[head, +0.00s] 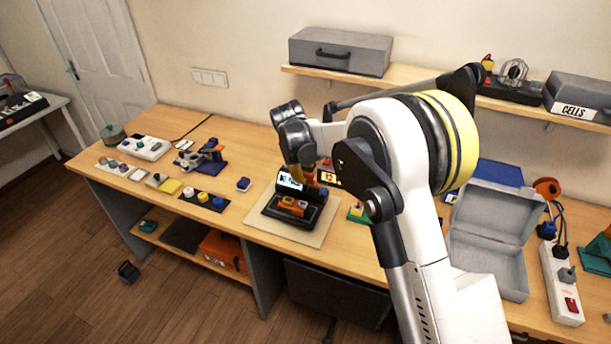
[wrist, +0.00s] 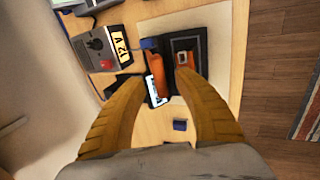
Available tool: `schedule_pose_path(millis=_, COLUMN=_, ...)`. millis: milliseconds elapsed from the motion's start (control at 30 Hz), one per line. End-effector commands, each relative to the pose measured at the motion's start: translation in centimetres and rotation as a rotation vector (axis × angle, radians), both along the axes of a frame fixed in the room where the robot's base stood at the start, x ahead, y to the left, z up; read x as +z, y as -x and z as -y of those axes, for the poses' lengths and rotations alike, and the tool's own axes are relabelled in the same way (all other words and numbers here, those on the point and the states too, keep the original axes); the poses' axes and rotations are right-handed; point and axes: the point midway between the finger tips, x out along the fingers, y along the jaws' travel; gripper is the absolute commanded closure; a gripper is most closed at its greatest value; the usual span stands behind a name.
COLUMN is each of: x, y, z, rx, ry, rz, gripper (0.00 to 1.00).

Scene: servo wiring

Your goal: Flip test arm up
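A black test stand (head: 267,212) sits on a pale mat on the bench, with orange parts (head: 292,206) on its base and a white lettered panel (head: 288,181) upright at its back. In the wrist view I see an orange part (wrist: 157,70), the white panel (wrist: 155,92) and the black base (wrist: 190,44). I cannot tell for sure which piece is the test arm. My gripper (wrist: 167,80) is open over the stand, with its yellow-brown fingers apart and the orange part and panel showing between them. Contact cannot be made out. My gripper partly hides the stand's back in the head view.
A 12 V box (wrist: 98,46) with a red button stands close beside the stand. A small blue block (wrist: 180,125) lies nearby on the bench. An open grey case (head: 490,250) and a power strip (head: 562,285) are at the right. A shelf (head: 410,75) hangs above.

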Motion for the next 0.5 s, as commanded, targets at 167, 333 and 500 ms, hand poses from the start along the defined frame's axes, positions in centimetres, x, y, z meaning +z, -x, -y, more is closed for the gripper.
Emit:
schedule_pose_path(millis=167, x=-1.9, y=-0.8, z=0.3, rx=0.000, ry=-0.001, rz=0.000, gripper=0.62)
schedule_pose_path(millis=333, x=-2.4, y=-0.9, z=0.3, rx=0.001, ry=-0.001, rz=0.000, gripper=0.62)
schedule_pose_path(millis=500, x=-2.3, y=-0.9, z=0.3, rx=0.001, ry=-0.001, rz=0.000, gripper=0.62)
